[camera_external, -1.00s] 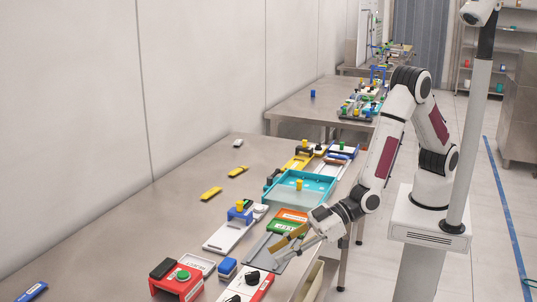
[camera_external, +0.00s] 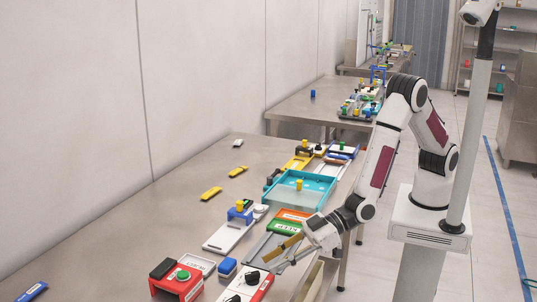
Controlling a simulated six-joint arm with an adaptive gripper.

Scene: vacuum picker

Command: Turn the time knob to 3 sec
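A white panel (camera_external: 262,286) with a red edge lies at the front of the near table, cut off by the bottom of the picture. It carries a black knob (camera_external: 252,277) and a second dark knob (camera_external: 233,299) nearer the picture's bottom edge. Their labels and pointer positions are too small to read, so I cannot tell which is the time knob. My gripper (camera_external: 272,264) is just up and right of the upper knob, pointing down and left. Its tan and grey fingers look spread apart with nothing between them. I cannot tell whether they touch the panel.
A grey plate (camera_external: 262,247), a green and orange box (camera_external: 285,225) and a teal tray (camera_external: 277,196) lie behind. The table's left side is mostly clear.

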